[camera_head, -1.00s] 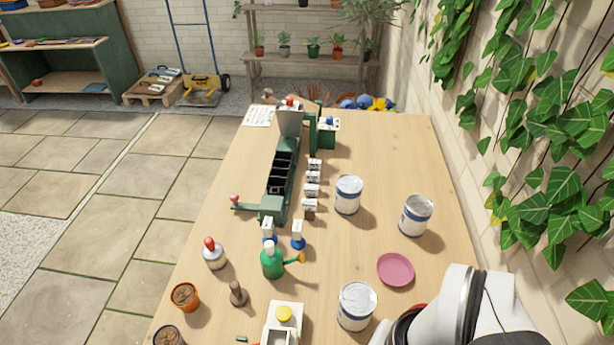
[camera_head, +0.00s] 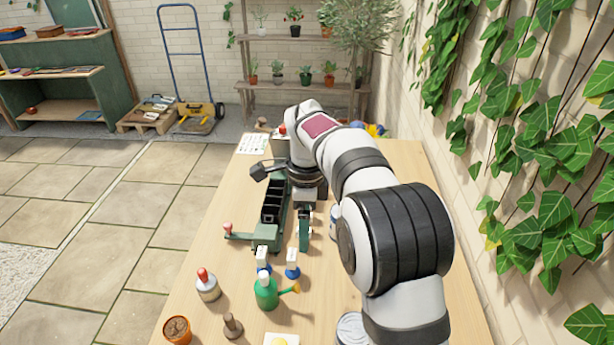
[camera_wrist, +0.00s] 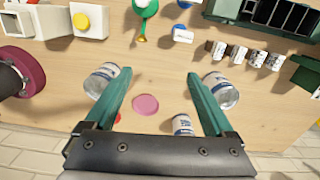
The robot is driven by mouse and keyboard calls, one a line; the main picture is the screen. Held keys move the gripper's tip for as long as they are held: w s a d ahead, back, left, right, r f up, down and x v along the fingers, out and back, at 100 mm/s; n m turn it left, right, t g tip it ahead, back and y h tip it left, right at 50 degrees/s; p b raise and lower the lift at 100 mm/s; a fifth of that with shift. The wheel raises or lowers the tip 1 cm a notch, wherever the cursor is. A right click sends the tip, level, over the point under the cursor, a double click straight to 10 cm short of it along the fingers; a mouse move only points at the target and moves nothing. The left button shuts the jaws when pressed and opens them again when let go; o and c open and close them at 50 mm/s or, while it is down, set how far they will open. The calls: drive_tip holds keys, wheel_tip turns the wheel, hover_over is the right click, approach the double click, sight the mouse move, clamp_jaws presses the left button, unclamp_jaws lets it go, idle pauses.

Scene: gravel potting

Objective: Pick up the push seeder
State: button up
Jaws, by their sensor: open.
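No thing in view can be told for sure as the push seeder. Two small white pieces with blue bases (camera_head: 263,259) (camera_head: 292,262) stand by the green trough machine (camera_head: 268,235). My gripper (camera_wrist: 160,75) is open and empty, its green fingers spread over bare table. In the head view my gripper (camera_head: 304,243) hangs right of the trough, partly hidden by my arm.
A green watering can (camera_head: 266,292), a red-topped bottle (camera_head: 207,285), a brown dibber-like piece (camera_head: 232,326) and a soil pot (camera_head: 177,330) stand in front. Cans (camera_wrist: 102,82) (camera_wrist: 221,90) (camera_wrist: 183,125) stand around a pink saucer (camera_wrist: 146,104).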

sight(292, 265)
drive_tip(key=w+a+f, duration=0.1)
drive_tip(key=f, duration=0.1)
drive_tip(key=w+a+f+m, duration=0.2)
drive_tip(key=w+f, duration=0.1)
drive_tip(key=shift+a+f, duration=0.35)
drive_tip(key=shift+a, duration=0.05)
wheel_tip(292, 265, down, 14)
drive_tip(key=shift+w+d+f, duration=0.1)
drive_tip(key=shift+w+f, duration=0.05)
drive_tip(key=shift+f, duration=0.1)
clamp_jaws()
